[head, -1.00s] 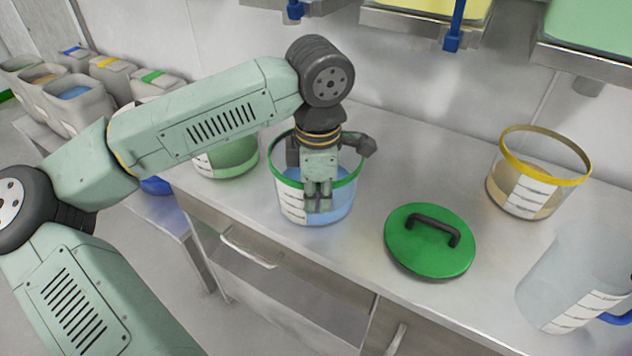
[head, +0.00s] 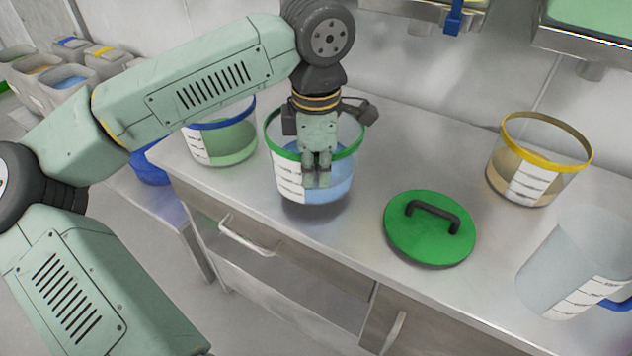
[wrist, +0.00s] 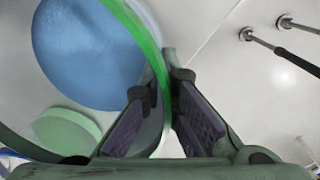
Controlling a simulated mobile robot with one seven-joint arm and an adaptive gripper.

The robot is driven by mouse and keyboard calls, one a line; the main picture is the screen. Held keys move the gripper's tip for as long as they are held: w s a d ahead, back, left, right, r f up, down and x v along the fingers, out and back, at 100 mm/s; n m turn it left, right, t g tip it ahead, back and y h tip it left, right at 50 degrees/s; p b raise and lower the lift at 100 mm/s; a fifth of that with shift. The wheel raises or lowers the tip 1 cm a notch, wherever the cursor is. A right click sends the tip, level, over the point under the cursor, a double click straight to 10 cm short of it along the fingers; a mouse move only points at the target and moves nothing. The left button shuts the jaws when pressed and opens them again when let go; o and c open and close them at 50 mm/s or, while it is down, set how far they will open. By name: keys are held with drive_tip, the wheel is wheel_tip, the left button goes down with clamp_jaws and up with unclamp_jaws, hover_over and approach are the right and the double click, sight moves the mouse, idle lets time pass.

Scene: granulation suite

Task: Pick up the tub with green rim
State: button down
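The tub with green rim (head: 343,188) is clear, with a white label and blue contents. It hangs a little above the steel bench, roughly upright, with a dark shadow under it. My gripper (head: 317,180) points down and is shut on the near side of its rim and wall. In the wrist view the green rim (wrist: 151,42) runs between the two fingers of my gripper (wrist: 168,90), with the blue contents at the upper left. The exact finger contact is partly hidden.
A blue-rimmed tub (head: 225,145) with green contents stands close on the left. A green lid (head: 405,240) with a black handle lies to the right. A yellow-rimmed tub (head: 504,182) and a clear jug (head: 560,265) stand farther right. Hoppers hang over the bench's back (head: 468,155).

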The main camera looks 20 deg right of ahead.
drive_tip(key=s+a+r+b, duration=0.2)
drive_tip(key=s+a, duration=0.4)
drive_tip(key=s, duration=0.9)
drive_tip(key=shift+b, duration=0.85)
